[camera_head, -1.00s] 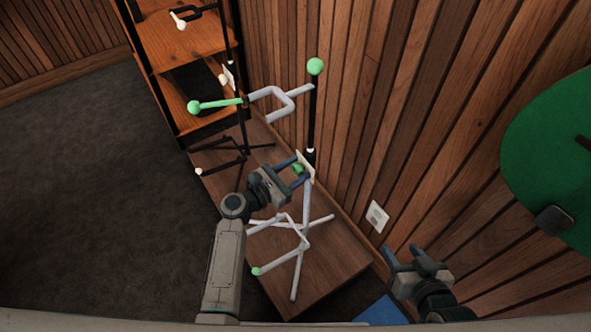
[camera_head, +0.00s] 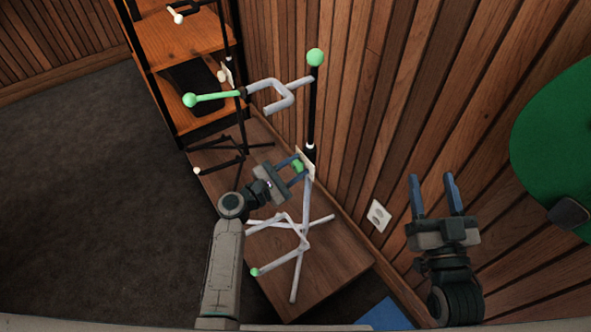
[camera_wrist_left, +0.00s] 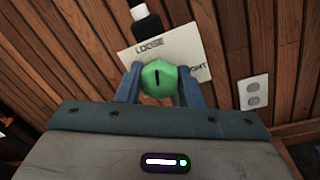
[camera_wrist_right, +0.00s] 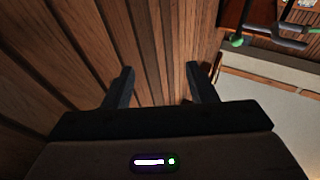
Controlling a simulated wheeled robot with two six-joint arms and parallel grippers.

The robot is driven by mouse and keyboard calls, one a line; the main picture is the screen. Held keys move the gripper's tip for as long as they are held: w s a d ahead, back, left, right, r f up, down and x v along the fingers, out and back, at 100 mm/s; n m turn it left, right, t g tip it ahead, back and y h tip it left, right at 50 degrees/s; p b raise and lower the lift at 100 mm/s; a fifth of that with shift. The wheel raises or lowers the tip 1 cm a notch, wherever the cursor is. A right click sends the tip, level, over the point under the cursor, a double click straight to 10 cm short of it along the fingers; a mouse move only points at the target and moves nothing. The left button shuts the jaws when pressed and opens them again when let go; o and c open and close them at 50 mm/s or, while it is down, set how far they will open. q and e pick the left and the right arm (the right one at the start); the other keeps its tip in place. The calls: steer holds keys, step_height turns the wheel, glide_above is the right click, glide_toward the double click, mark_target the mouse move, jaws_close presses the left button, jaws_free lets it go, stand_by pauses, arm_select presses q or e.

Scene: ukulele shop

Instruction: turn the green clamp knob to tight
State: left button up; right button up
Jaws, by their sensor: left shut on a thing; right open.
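The green clamp knob (camera_wrist_left: 158,78) sits in front of a pale label plate (camera_wrist_left: 190,45) on the stand's upright. In the left wrist view its black mark stands nearly upright, towards the word LOOSE. The word at the right is partly hidden, and only its end, GHT, shows. My left gripper (camera_wrist_left: 157,72) is shut on the knob, one finger on each side. In the head view the knob (camera_head: 298,165) shows between the fingers of that gripper (camera_head: 299,168). My right gripper (camera_head: 432,180) is open and empty in front of the wood wall, away from the stand.
The pale stand legs (camera_head: 304,230) spread on a low wooden platform (camera_head: 335,265). A horizontal arm with a green ball (camera_head: 190,100) and a grey yoke (camera_head: 272,95) is above. A wall outlet (camera_head: 378,216), a shelf (camera_head: 180,55) and a green round panel (camera_head: 555,145) are nearby.

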arm_select(q)
steer(key=shift+m+b, duration=0.5)
steer(key=shift+m, duration=0.4)
arm_select(e)
step_height(320, 180, up, 7)
steer(key=s+n+t, duration=0.1)
steer(key=t, duration=0.3)
steer(key=shift+s+t+y, duration=0.4)
arm_select(q)
steer(key=o, duration=1)
steer(key=shift+a, duration=0.1)
steer(key=shift+c, duration=0.2)
steer(key=v, duration=1)
steer(key=shift+s+a+p, duration=0.25)
steer(key=shift+a+p, duration=0.05)
steer(key=shift+a, duration=0.05)
arm_select(e)
steer(key=shift+w+f+g+h, duration=0.15)
steer(key=shift+w+f+g, duration=0.15)
steer(key=shift+f+g, duration=0.3)
steer(key=shift+w+f+g+h, duration=0.15)
steer(key=shift+w+f+g, duration=0.2)
steer(key=shift+f, duration=0.4)
arm_select(q)
steer(key=shift+f, duration=0.15)
arm_select(e)
steer(key=shift+s, duration=0.1)
